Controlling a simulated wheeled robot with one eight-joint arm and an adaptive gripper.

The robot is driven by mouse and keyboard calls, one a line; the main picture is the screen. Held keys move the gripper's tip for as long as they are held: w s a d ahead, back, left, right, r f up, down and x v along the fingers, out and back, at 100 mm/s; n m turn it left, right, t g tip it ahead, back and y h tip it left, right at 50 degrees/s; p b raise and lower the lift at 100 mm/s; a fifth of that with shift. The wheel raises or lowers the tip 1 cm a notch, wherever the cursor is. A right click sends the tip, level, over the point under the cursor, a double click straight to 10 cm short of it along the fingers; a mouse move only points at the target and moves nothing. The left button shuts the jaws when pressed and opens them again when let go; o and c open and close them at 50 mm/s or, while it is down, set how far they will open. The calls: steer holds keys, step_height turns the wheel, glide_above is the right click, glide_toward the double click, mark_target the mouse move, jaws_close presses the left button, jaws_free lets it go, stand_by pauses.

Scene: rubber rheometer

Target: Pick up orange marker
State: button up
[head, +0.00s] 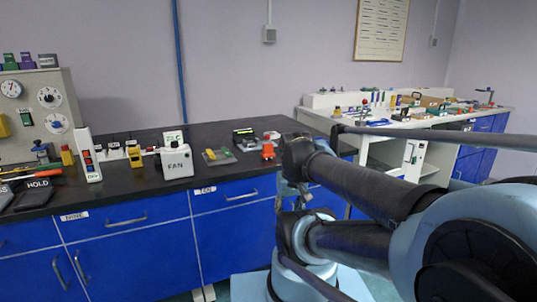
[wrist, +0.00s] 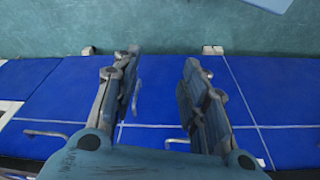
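I cannot make out an orange marker with certainty. A thin orange-red stick-like thing (head: 46,168) lies at the left end of the black counter in the head view, too small to identify surely. My gripper (wrist: 162,58) is open in the wrist view, its two fingers well apart with nothing between them. Behind the fingers are blue cabinet fronts and the teal floor, so the gripper is away from the counter's things. No marker shows in the wrist view.
The black counter (head: 110,190) holds a grey dial panel (head: 62,92), a white FAN box (head: 177,163) and a red-orange device (head: 268,150). Blue cabinets (head: 130,245) with protruding handles stand below. A white bench (head: 375,137) with clutter is at the back right.

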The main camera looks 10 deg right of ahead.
steer(key=w+r+m, duration=0.4)
steer(key=w+r, duration=0.4)
steer(key=r, duration=0.2)
step_height(320, 180, up, 15)
steer(key=m+g, duration=0.2)
steer(key=m, duration=0.9)
glide_above(268, 144)
step_height(268, 144, down, 17)
steer(key=shift+w+r, duration=0.15)
jaws_close()
